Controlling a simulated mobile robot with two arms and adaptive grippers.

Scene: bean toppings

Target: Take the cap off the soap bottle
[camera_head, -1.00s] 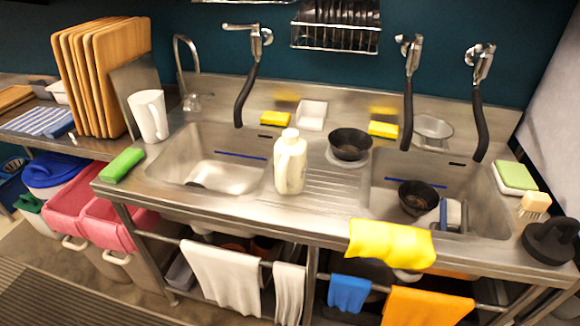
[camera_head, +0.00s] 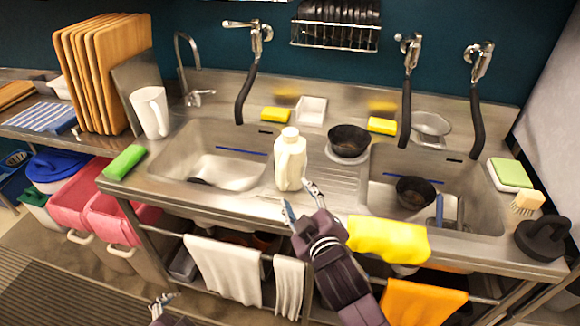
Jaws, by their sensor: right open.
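The cream soap bottle (camera_head: 290,163) stands upright on the steel counter between the two sinks. Its cap (camera_head: 290,133) is on top of it. My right gripper (camera_head: 299,196) is open and empty, in front of and a little below the bottle, with its fingertips pointing toward the bottle's base. My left gripper (camera_head: 163,303) shows only in part at the bottom edge, over the floor, and its jaw state is not clear.
A dark bowl (camera_head: 349,141) stands behind and right of the bottle, and another (camera_head: 415,192) is in the right sink. A yellow cloth (camera_head: 385,239) hangs over the front edge. A white pitcher (camera_head: 148,112) stands at left.

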